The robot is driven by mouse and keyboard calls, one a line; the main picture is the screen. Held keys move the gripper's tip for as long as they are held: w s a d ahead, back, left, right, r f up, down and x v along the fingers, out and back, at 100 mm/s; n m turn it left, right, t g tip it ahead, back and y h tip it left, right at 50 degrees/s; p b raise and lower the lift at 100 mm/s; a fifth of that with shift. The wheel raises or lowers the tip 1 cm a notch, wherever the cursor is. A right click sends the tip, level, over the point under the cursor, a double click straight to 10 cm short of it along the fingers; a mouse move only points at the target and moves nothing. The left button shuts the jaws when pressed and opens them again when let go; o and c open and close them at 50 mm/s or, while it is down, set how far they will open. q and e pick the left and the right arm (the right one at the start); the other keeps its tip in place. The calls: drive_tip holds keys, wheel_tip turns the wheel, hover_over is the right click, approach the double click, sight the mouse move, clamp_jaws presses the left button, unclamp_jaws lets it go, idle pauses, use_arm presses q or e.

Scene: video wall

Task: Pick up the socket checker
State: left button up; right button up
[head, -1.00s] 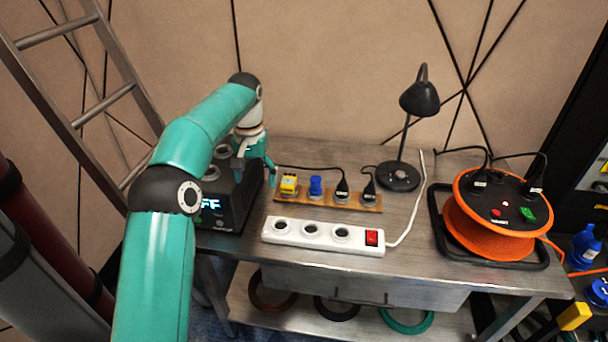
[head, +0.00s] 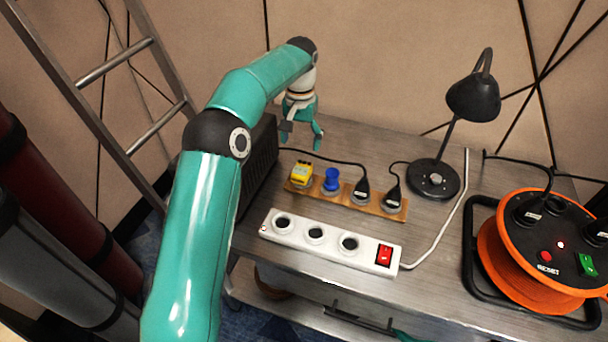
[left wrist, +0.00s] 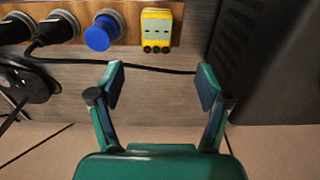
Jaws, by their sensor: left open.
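The socket checker, a small yellow block (head: 301,174), stands at the left end of a wooden strip (head: 361,205) on the metal table. In the left wrist view the yellow checker (left wrist: 157,29) shows dark round marks along one edge, just beyond the gap between my fingers. My left gripper (head: 302,138) is open and empty, behind the checker and apart from it. Its two spread fingers (left wrist: 161,84) point toward the strip. My right gripper is not in view.
A blue plug (head: 331,180) stands right beside the checker, then two black plugs with cables. A white power strip (head: 328,240) lies in front. A black box (head: 259,165) stands left. A lamp (head: 434,177) and orange cable reel (head: 520,285) are on the right.

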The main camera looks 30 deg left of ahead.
sight(302, 168)
use_arm(q)
wheel_tip(302, 168, down, 5)
drive_tip(key=shift+f, duration=0.15)
drive_tip(key=shift+s+d+f, duration=0.1)
drive_tip(key=shift+d+f, duration=0.05)
drive_tip(key=shift+f, duration=1.45)
drive_tip(key=shift+s+d+f, duration=0.1)
drive_tip(key=shift+d+f, duration=0.05)
drive_tip(key=shift+f, duration=1.4)
drive_tip(key=shift+c, duration=0.3)
drive_tip(key=shift+r, duration=0.1)
drive_tip(key=c, duration=1.3)
